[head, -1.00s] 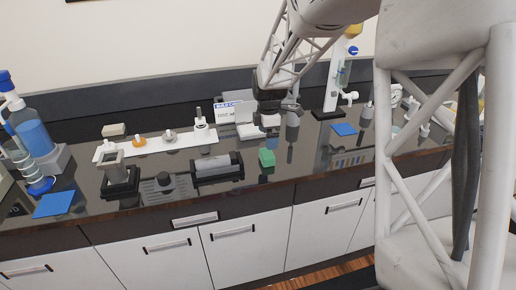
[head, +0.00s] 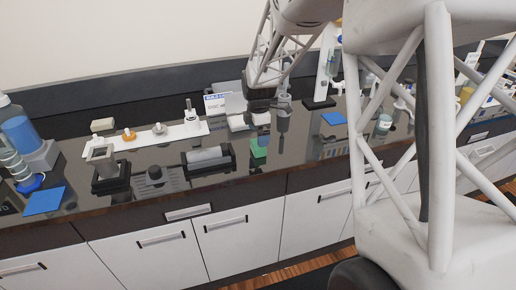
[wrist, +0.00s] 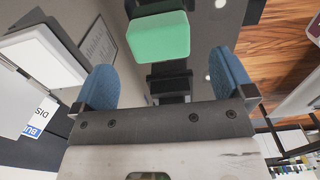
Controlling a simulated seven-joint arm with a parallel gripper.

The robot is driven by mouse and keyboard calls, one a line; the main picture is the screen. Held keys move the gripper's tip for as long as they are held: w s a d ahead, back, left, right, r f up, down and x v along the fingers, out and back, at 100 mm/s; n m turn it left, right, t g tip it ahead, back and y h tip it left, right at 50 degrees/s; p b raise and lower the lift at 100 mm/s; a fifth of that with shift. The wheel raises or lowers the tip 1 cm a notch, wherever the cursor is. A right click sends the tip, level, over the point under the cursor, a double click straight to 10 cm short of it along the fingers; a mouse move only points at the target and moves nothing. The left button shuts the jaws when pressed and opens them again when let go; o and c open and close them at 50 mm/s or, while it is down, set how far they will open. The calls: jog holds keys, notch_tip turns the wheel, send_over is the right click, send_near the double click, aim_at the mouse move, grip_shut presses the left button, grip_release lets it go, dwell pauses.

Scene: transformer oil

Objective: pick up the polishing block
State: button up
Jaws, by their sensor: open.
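A small green block, which I take to be the polishing block (head: 258,151), lies on the dark glossy counter near its front edge. In the wrist view the green block (wrist: 158,37) is ahead of the gap between my blue fingers. In the wrist view my gripper (wrist: 162,62) is open and nothing is between the fingers. I cannot tell whether a finger touches the block.
A black cradle with a grey roller (head: 207,155) stands left of the block. A grey bottle (head: 283,114) stands close behind to the right. A white box with a blue label (head: 214,104) is behind.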

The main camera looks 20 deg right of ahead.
jog(key=shift+f, duration=0.1)
jog(key=shift+f, duration=2.45)
jog(key=c, duration=0.9)
jog(key=shift+r, duration=0.2)
jog(key=shift+r, duration=0.55)
notch_tip(320, 180, up, 2)
jog(key=shift+r, duration=0.1)
jog(key=s, duration=0.5)
jog(key=s+a+r, duration=0.1)
jog(key=s, duration=0.9)
jog(key=shift+s+a+r, duration=0.15)
jog(key=shift+s+a, duration=0.1)
jog(key=shift+s, duration=0.15)
